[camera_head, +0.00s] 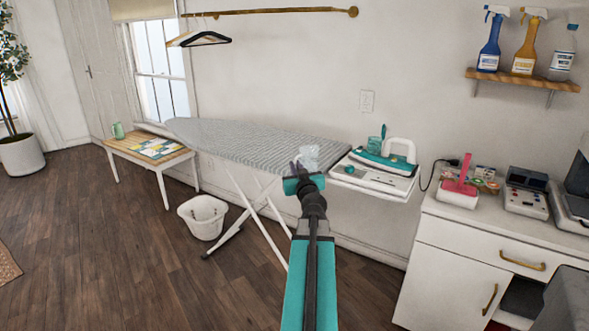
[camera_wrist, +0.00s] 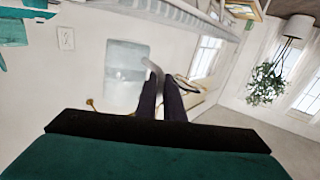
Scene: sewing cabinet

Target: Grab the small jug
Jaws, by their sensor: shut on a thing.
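The small jug (camera_head: 309,153) is clear and see-through, with a handle. My gripper (camera_head: 297,167) is shut on it, and in the head view the two show in front of the right end of the ironing board. In the wrist view the jug (camera_wrist: 125,72) looks pale and tipped in the turned picture. The dark fingers of my gripper (camera_wrist: 161,86) close on its handle, with the jug's body to their left. I cannot tell exactly how high the jug is above the board.
The grey striped ironing board (camera_head: 235,140) stands along the wall. A teal iron (camera_head: 385,160) rests on the white stand at its right end. A white basket (camera_head: 203,217) is on the floor. A white cabinet (camera_head: 460,240) with sewing things stands at right. Floor at left is open.

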